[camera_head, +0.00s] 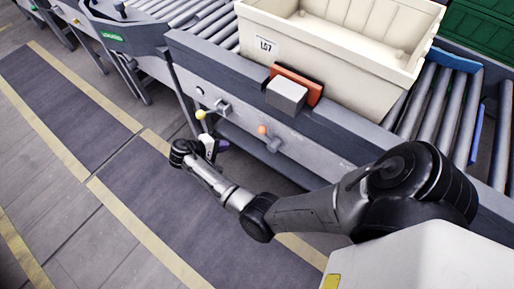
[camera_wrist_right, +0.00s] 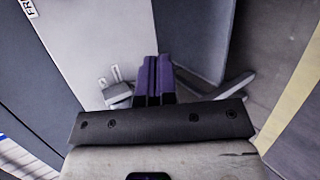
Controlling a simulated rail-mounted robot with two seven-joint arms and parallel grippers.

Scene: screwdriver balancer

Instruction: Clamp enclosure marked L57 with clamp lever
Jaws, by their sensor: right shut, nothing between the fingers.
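A cream enclosure (camera_head: 335,55) sits on the roller conveyor in the head view. Its white label (camera_head: 266,47) is small and hard to read, something like L07 or L57. An orange plate with a grey block (camera_head: 287,95) stands against its near side. On the conveyor's side rail are a lever with a yellow knob (camera_head: 200,115) and one with an orange knob (camera_head: 262,130). My right gripper (camera_head: 222,146) is just below the yellow-knobbed lever, apart from it. Its purple fingers (camera_wrist_right: 153,80) are shut and empty in the right wrist view. My left gripper is not in view.
Bare rollers (camera_head: 425,100) lie right of the enclosure, with a green crate (camera_head: 480,30) behind. The floor (camera_head: 115,215) in front of the conveyor is clear. In the right wrist view a grey bracket (camera_wrist_right: 117,93) is left of the fingers.

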